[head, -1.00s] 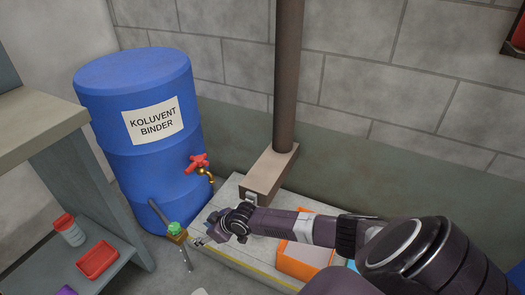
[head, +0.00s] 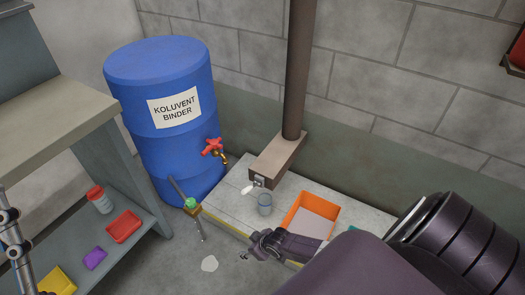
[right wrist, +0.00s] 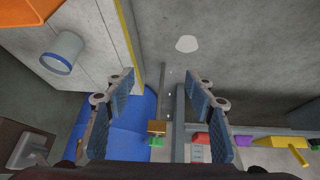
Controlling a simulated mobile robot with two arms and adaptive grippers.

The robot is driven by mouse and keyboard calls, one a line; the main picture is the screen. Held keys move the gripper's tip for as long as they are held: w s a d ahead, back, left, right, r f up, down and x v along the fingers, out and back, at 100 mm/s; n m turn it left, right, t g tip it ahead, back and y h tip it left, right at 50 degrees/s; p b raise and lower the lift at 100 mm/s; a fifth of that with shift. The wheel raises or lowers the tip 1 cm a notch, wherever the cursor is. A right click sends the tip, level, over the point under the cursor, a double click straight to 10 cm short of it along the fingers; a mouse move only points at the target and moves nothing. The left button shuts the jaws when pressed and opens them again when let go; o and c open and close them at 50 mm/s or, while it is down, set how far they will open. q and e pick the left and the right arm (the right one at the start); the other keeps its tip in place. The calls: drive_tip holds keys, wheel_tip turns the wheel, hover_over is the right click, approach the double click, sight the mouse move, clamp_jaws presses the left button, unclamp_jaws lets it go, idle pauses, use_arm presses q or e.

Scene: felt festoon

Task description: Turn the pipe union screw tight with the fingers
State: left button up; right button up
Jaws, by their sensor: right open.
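A brown box (head: 280,160) sits at the foot of the brown pipe (head: 300,75). A small pale metal fitting (head: 260,181), apparently the union screw, is on its front end. Its tightness cannot be told. The box and a grey part on it also show at the lower left of the right wrist view (right wrist: 27,148). My right gripper (head: 262,243) is at the ledge's front edge, below and apart from the fitting. In the right wrist view its fingers (right wrist: 160,84) are apart with nothing between them. Part of my left gripper (head: 14,245) shows at the left edge; its jaw state is unclear.
A grey cup (head: 265,204) and an orange tray (head: 309,216) stand on the concrete ledge (head: 228,205). A blue drum (head: 165,150) with a red-handled tap (head: 212,147) is left of the box. A shelf with small items stands left. A white patch (head: 209,264) lies on the floor.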

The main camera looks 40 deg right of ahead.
use_arm(q)
drive_tip(key=shift+s+r+p, duration=0.3)
drive_tip(key=shift+r+p, duration=0.25)
drive_tip(key=shift+r, duration=0.15)
drive_tip(key=shift+s+r+p, duration=0.25)
drive_tip(key=shift+r+p, duration=0.3)
drive_tip(key=shift+r, duration=0.1)
use_arm(e)
drive_tip(key=s+f, duration=0.1)
drive_tip(key=s, duration=0.5)
drive_tip(key=shift+s+g, duration=0.35)
drive_tip(key=shift+g, duration=0.05)
drive_tip(key=shift+f, duration=0.1)
